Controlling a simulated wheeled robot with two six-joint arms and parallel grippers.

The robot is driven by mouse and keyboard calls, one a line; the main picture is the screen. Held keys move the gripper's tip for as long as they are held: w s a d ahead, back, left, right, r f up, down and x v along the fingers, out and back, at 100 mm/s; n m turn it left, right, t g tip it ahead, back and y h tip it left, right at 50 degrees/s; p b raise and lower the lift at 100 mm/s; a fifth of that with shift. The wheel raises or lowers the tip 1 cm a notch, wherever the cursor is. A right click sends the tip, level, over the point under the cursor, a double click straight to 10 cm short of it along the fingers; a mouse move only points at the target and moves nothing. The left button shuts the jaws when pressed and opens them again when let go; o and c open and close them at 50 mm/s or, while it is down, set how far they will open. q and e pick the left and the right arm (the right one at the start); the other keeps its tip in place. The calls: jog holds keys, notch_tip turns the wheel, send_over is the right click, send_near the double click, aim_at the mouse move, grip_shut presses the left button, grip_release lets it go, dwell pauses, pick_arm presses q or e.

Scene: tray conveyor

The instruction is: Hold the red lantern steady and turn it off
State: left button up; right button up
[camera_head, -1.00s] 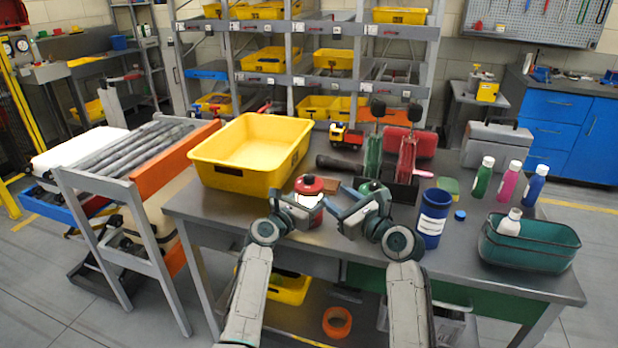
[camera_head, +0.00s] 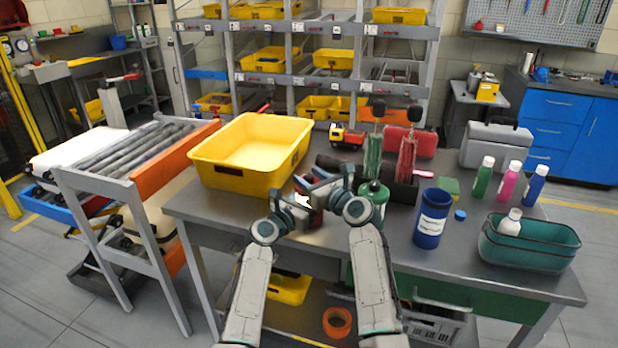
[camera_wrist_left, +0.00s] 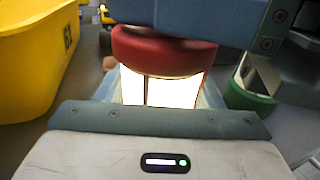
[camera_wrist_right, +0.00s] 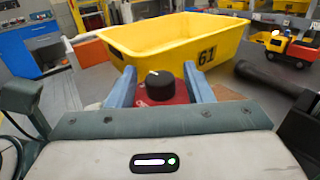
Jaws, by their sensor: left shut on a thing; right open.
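The red lantern (camera_head: 303,201) stands near the table's front edge, mostly hidden by my grippers in the head view. In the left wrist view its red top (camera_wrist_left: 165,52) and bright white glass show, so it is lit. My left gripper (camera_head: 291,203) is shut on the lantern's body, one finger on each side. My right gripper (camera_head: 312,187) is open above the lantern. In the right wrist view its blue fingers stand on either side of the red top (camera_wrist_right: 178,92) and black knob (camera_wrist_right: 160,84); I cannot tell whether they touch.
A green lantern (camera_head: 374,197) stands just right of my right gripper. A yellow bin (camera_head: 232,178) is behind and left. A blue labelled cup (camera_head: 431,222), a teal basket (camera_head: 525,252) and several bottles are to the right.

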jog(key=shift+w+a, duration=0.15)
jog(key=shift+w, duration=0.05)
jog(key=c, duration=1)
jog(key=shift+n+g+y, duration=1.6)
jog(key=shift+g+y, duration=0.2)
jog(key=o, duration=1)
